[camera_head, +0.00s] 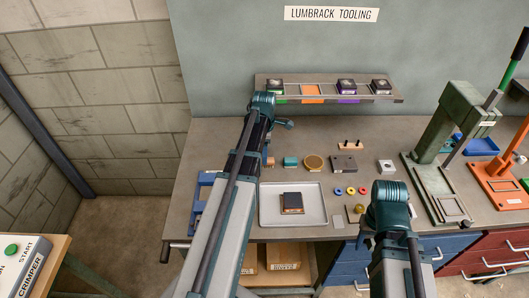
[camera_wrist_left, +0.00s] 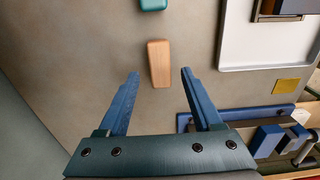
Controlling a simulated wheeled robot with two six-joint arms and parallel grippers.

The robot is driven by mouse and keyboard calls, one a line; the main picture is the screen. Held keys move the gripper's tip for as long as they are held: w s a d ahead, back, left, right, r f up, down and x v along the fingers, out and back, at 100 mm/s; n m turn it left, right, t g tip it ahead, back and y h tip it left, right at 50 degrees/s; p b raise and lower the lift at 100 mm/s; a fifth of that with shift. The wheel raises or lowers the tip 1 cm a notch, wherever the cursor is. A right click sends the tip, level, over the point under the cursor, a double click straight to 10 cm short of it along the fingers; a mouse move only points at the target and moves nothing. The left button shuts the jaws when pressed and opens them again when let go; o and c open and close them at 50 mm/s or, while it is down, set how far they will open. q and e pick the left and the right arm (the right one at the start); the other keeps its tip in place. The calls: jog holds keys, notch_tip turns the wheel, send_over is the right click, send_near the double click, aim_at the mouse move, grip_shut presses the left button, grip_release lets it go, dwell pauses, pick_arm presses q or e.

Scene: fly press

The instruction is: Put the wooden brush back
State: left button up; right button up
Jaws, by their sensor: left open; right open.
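A light wooden block, which looks like the wooden brush (camera_wrist_left: 158,62), lies on the grey bench in the left wrist view; no bristles show. In the head view the wooden brush (camera_head: 270,161) is partly covered by my left arm. My left gripper (camera_wrist_left: 160,73) is open and empty, its blue fingers pointing toward the near end of the brush, one to each side in the picture. I cannot tell its height above the bench. My right gripper (camera_head: 364,239) is at the bench's front edge, far to the right of the brush, its fingers mostly hidden.
A teal block (camera_head: 290,161) lies just beyond the brush. A white tray (camera_head: 269,215) holds a dark block. A blue vise-like fixture (camera_wrist_left: 268,140) is near my left gripper. A tool rack (camera_head: 312,91) spans the back. Small parts and a green press (camera_head: 458,125) stand right.

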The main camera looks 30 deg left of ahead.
pick_arm(q)
notch_tip(320, 180, up, 8)
jog(key=p, duration=0.6)
jog(key=shift+p, duration=0.4)
jog(key=s+d+m, duration=0.5)
jog(key=d+m, duration=0.4)
jog(key=d, duration=0.1)
jog(key=s+d+m, duration=0.6)
jog(key=d+m, duration=0.3)
jog(key=d, duration=0.1)
jog(key=s+d+m+y, duration=0.1)
jog(key=s+d+m, duration=0.4)
jog(key=d+m, duration=0.5)
jog(key=shift+s+d, duration=0.2)
jog(key=shift+d, duration=0.2)
